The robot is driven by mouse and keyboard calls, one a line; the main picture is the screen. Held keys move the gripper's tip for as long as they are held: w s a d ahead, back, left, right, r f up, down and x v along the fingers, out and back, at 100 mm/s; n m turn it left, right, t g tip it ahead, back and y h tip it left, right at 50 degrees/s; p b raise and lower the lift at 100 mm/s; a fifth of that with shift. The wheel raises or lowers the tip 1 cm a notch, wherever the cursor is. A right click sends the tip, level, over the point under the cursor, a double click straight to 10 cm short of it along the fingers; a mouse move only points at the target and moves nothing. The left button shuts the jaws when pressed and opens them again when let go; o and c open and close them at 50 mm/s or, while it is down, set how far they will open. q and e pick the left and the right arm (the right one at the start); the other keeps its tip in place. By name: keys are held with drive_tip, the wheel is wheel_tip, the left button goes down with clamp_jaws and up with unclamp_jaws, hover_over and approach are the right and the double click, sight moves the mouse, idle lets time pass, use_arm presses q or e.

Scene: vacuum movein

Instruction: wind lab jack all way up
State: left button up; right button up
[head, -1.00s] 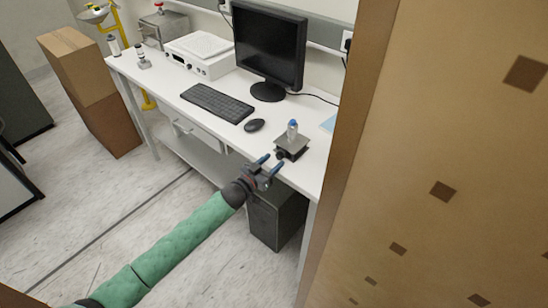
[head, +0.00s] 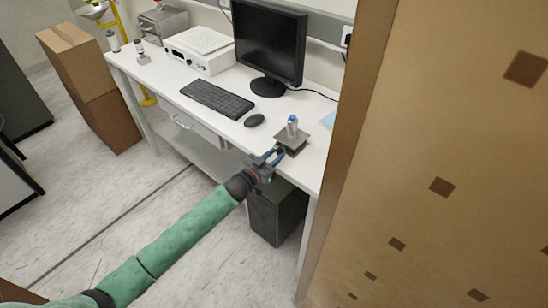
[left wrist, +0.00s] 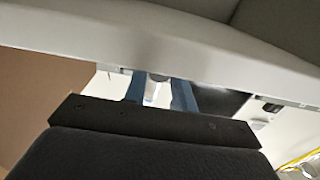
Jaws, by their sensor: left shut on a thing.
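The lab jack (head: 296,138) is a small dark platform near the front edge of the white desk. A small bottle with a blue cap (head: 292,127) stands upright on its top. My left gripper (head: 277,153) reaches in from the left at the jack's front side. Its blue fingers are shut on the jack's knob, which is mostly hidden between them in the head view. In the left wrist view the blue fingers (left wrist: 160,92) show in front of the desk edge, with a small pale grey part between them. My right gripper is not in view.
On the desk (head: 180,100) are a mouse (head: 255,120), a keyboard (head: 217,99) and a monitor (head: 270,45). A dark box (head: 277,215) stands beneath the desk. A large brown panel (head: 430,150) fills the right side, close to the jack.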

use_arm(q)
drive_tip(key=shift+f+m+b, duration=0.15)
drive_tip(key=shift+m+b, duration=0.15)
drive_tip(key=shift+m, duration=0.3)
drive_tip(key=shift+m+b, duration=0.35)
drive_tip(key=shift+m, duration=0.45)
drive_tip(key=shift+r, duration=0.2)
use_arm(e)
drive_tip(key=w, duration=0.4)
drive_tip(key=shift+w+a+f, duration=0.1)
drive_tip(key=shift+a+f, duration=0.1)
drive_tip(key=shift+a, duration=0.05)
use_arm(q)
drive_tip(key=o, duration=1)
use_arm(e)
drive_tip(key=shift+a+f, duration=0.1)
